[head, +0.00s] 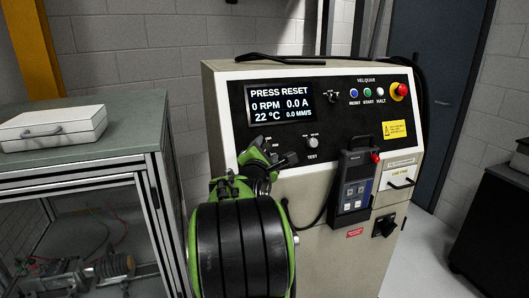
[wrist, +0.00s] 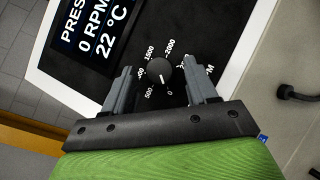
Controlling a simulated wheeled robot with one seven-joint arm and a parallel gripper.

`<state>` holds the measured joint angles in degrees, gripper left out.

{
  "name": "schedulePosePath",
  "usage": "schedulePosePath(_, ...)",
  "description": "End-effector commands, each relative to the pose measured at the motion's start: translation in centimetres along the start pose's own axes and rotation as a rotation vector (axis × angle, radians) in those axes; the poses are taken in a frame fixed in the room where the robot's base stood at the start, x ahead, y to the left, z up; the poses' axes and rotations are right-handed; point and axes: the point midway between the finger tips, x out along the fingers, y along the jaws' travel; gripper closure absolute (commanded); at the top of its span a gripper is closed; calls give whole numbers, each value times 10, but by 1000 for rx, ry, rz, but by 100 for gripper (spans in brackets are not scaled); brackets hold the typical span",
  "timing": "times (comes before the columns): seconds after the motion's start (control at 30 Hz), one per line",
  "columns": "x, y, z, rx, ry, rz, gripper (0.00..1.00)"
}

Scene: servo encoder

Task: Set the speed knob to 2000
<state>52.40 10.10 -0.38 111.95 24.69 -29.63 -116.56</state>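The speed knob (wrist: 159,71) is a round black dial on the black panel in the wrist view. Its white mark points down toward the 0 label. The labels 500, 1500 and 2000 show around it, with 2000 above and slightly right of the knob. Other labels are partly hidden by the fingers. My gripper (wrist: 160,80) is open, with one grey finger on each side of the knob and visible gaps between. In the head view my gripper (head: 277,158) is at the panel's lower left and hides the knob.
The display (head: 280,103) reads PRESS RESET, 0 RPM, 0.0 A, 22 °C, 0.0 MM/S. A pendant (head: 355,185) hangs on the front. A bench (head: 130,135) stands left.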

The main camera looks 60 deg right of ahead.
Motion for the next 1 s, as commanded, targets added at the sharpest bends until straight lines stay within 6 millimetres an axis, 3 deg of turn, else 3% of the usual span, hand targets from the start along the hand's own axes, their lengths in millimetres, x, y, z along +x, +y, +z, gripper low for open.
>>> schedulePosePath(0.03,0,0,0,0,0,0,51)
schedulePosePath(0.33,0,0,0,0,0,0,96)
schedulePosePath(0.67,0,2,0,39,0,-31,96)
schedulePosePath(1.0,0,9,1,228,-12,-178,96)
